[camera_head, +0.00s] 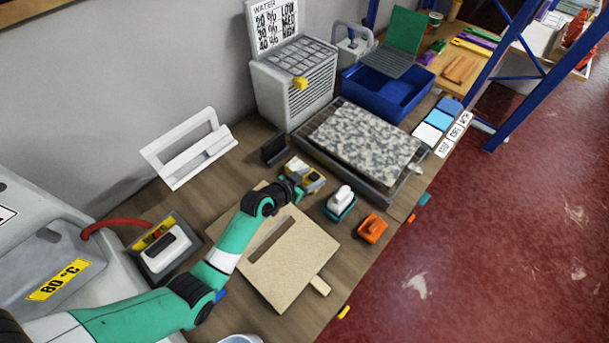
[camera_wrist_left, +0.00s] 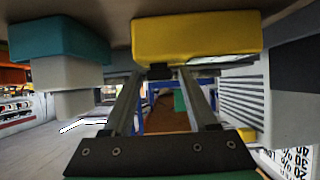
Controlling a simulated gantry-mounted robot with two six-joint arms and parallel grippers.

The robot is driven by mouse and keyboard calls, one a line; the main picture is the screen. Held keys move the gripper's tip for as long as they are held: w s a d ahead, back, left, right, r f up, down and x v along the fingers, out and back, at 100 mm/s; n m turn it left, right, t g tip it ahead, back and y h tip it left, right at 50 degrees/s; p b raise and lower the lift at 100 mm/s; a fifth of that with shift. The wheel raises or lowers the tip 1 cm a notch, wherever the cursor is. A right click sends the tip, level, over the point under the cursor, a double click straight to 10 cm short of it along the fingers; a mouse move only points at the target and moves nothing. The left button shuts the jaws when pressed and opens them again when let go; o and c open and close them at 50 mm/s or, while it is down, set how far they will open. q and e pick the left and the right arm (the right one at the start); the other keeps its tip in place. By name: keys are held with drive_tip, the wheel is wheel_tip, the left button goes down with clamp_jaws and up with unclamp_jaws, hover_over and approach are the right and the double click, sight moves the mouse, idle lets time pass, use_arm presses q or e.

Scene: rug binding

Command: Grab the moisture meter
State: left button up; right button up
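A small yellow and grey device (camera_head: 306,174), which looks like the moisture meter, lies on the wooden bench in front of the grey tray. My left gripper (camera_head: 291,188) is at its near left end, low over the bench. In the left wrist view, which is upside down, the yellow body of the meter (camera_wrist_left: 196,36) is just ahead of the fingertips (camera_wrist_left: 172,76). The two fingers are apart with a gap between them. Whether they touch the meter is hard to tell. My right gripper is not in view.
A white and teal tool (camera_head: 341,203) and an orange tool (camera_head: 371,228) stand to the right. A dark block (camera_head: 274,149) and a grey tray (camera_head: 320,160) with a speckled rug are behind. The white rack (camera_head: 190,155) stands left.

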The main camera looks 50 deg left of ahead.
use_arm(q)
clamp_jaws()
drive_tip(key=shift+r, duration=0.4)
drive_tip(key=r+p, duration=0.1)
drive_tip(key=r, duration=0.1)
drive_tip(key=s+r+p, duration=0.1)
drive_tip(key=r, duration=0.1)
drive_tip(key=shift+d+r, duration=0.15)
drive_tip(key=shift+d, duration=0.05)
drive_tip(key=s+d+r+p, duration=0.2)
drive_tip(key=s+r, duration=0.2)
drive_tip(key=s, duration=0.2)
drive_tip(key=s+d+r+p, duration=0.3)
drive_tip(key=s+r, duration=0.1)
drive_tip(key=s, duration=0.2)
